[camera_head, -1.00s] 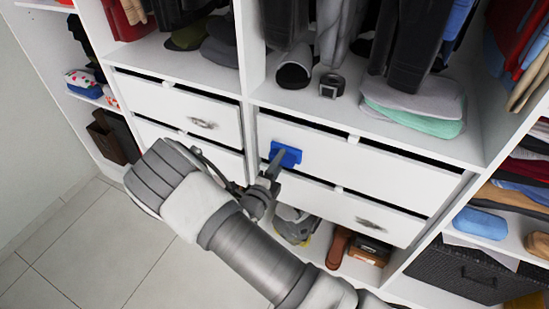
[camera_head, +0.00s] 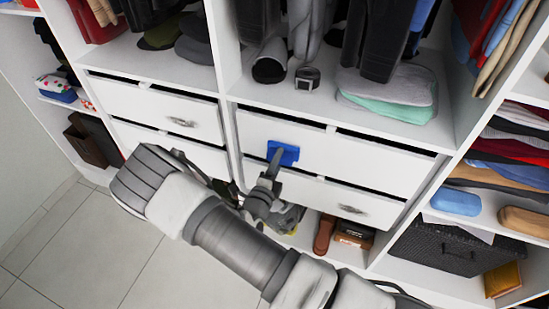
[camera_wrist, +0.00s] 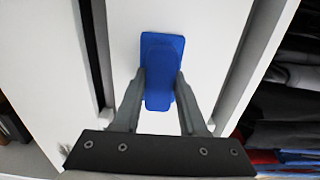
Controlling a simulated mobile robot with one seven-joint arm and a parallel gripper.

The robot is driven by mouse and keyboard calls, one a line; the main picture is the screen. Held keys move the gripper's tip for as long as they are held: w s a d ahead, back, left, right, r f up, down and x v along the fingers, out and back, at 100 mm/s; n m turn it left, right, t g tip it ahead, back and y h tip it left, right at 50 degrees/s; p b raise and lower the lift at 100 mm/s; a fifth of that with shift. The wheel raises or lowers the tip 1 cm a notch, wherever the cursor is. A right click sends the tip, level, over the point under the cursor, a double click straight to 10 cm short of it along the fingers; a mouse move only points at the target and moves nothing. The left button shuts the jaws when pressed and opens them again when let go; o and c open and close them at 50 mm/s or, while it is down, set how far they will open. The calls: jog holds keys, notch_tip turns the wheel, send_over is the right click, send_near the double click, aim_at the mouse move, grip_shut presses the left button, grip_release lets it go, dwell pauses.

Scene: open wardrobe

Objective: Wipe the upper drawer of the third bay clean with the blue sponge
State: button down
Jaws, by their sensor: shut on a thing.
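The blue sponge (camera_head: 284,153) is held in my gripper (camera_head: 277,165) against or just in front of the upper drawer (camera_head: 340,160) of the bay in the middle of the head view. In the wrist view, the sponge (camera_wrist: 161,75) sits between the two fingers of my gripper (camera_wrist: 161,92), with the white drawer front (camera_wrist: 200,35) behind it. The fingers are shut on it. I cannot tell for certain whether the sponge touches the drawer. No clear dirt mark shows on the visible front; the sponge hides part of it.
A lower drawer (camera_head: 350,207) with a metal handle is just below. Two drawers (camera_head: 155,108) stand in the bay to the left. Folded clothes (camera_head: 390,95) and shoes lie on the shelf above. A blue item (camera_head: 455,202) and a dark basket (camera_head: 440,248) are at right. The floor is clear at lower left.

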jog(key=shift+s+d+p, duration=0.5)
jog(key=shift+d, duration=0.85)
jog(key=shift+s+d+p, duration=0.45)
jog(key=shift+d+p, duration=0.05)
jog(key=shift+d, duration=0.85)
jog(key=shift+s+d+p, duration=0.5)
jog(key=shift+d, duration=0.85)
jog(key=v, duration=0.7)
jog(key=shift+p, duration=0.45)
